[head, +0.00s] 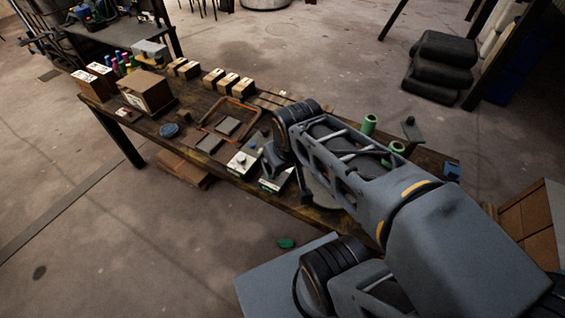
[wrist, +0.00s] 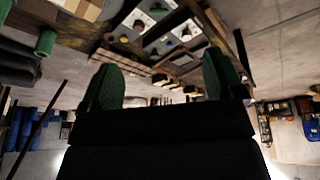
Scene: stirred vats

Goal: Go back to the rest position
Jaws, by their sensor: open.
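My gripper (wrist: 163,78) shows in the wrist view as two green fingers set wide apart, with nothing between them. It is open and empty. The wrist picture is upside down, with the table in its upper part. In the head view my arm reaches from the lower right over the right half of the wooden table (head: 190,110). The fingers cannot be made out clearly there.
Light boxes with knobs (head: 241,165) stand near the table's front edge. Green cylinders (head: 369,125) stand behind my arm. A brown box (head: 147,92) and several small boxes (head: 228,82) are farther left. Open floor lies left.

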